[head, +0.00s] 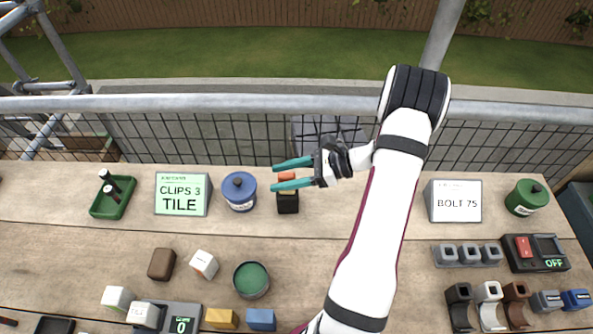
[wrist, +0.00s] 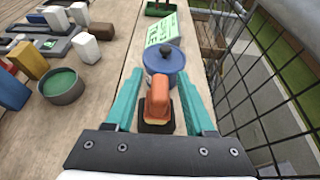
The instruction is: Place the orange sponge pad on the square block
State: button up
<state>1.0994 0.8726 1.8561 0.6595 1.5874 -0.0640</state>
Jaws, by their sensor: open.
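The orange sponge pad (head: 286,177) shows between the two teal fingers of my gripper (head: 276,176) in the head view, partly covered by them. In the wrist view the orange pad (wrist: 158,97), with a pale yellow lower edge, stands between the open fingers (wrist: 160,78). Space shows between the pad and the fingers. A black block-like piece (head: 288,204) is under or right beside the pad; it also shows in the wrist view (wrist: 146,128). I cannot tell whether this black piece is the square block.
A blue lidded jar (head: 239,192) stands just left of the fingertips, with a CLIPS 3 TILE sign (head: 182,194) beyond. A white block (head: 204,264), a brown block (head: 161,264) and a green-topped round pot (head: 251,280) stand nearer. Wire mesh fencing (head: 230,138) runs behind the bench.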

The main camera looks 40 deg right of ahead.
jog(key=v, duration=1)
jog(key=a+r+n+g, duration=0.4)
jog(key=a+n, duration=0.1)
jog(key=a, duration=0.4)
jog(key=a+r+n+g, duration=0.3)
jog(key=a+n+g, duration=0.1)
jog(key=a, duration=0.5)
jog(key=s+a+n+g+h, duration=0.1)
jog(key=s+a+n+h, duration=0.6)
jog(key=s+a+n, duration=0.5)
jog(key=shift+s+r+n+g+h, duration=0.3)
jog(key=shift+s+r, duration=0.15)
jog(key=shift+s, duration=0.1)
